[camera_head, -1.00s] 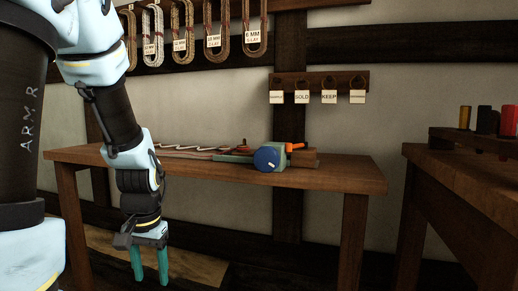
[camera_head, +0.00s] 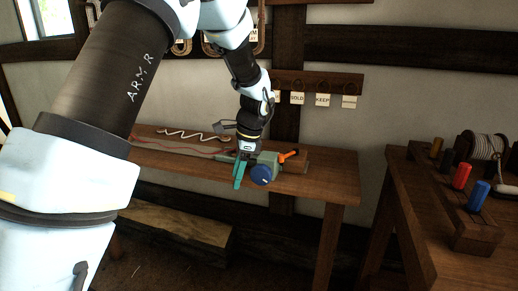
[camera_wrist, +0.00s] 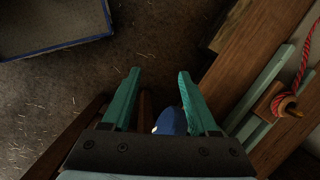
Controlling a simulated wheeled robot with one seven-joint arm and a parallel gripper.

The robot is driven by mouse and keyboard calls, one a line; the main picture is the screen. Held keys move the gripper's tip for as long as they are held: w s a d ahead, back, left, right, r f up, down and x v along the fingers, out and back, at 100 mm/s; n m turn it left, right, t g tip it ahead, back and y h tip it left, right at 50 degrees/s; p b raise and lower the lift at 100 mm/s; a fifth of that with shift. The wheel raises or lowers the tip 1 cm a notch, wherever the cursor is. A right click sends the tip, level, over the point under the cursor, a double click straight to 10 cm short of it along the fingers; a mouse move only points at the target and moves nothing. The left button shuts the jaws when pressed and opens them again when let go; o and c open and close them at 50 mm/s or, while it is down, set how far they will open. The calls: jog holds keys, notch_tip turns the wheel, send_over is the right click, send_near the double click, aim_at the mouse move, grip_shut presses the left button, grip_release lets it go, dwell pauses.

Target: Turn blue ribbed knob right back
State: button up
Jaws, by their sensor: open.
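The blue knob (camera_head: 261,175) sits on the front of a grey-green device (camera_head: 268,158) with an orange lever (camera_head: 288,155), on the wooden bench. A short pale mark shows on the knob's face; its ribs are too small to make out. My gripper (camera_head: 238,184) hangs just left of the knob, fingers pointing down, open and empty. In the wrist view, the knob (camera_wrist: 171,122) shows partly between the teal fingers (camera_wrist: 157,82), close to the right one; its lower part is hidden by the gripper body.
In the wrist view a red rope (camera_wrist: 300,65) lies by a green rail. A second table (camera_head: 410,200) at right holds coloured spools. A blue-edged tray (camera_wrist: 55,40) is on the floor.

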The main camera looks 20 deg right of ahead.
aim_at(259, 184)
jog(key=d+r+m+p, duration=0.1)
jog(key=d+r+p, duration=0.1)
jog(key=d, duration=0.1)
jog(key=s+d+r+m+p, duration=0.1)
jog(key=d+r+m+p, duration=0.1)
jog(key=d+r, duration=0.1)
jog(key=s+d+r+m+t+p, duration=0.1)
jog(key=d+r+m+p, duration=0.1)
jog(key=d+p, duration=0.1)
jog(key=shift+d+r+y, duration=0.15)
jog(key=shift+r+y, duration=0.2)
jog(key=shift+y, duration=0.05)
jog(key=p+x, duration=0.1)
jog(key=x, duration=0.2)
jog(key=p+x, duration=0.1)
jog(key=x, duration=0.3)
jog(key=p+x, duration=0.1)
jog(key=x, duration=0.2)
jog(key=shift+d+f, duration=0.3)
grip_shut()
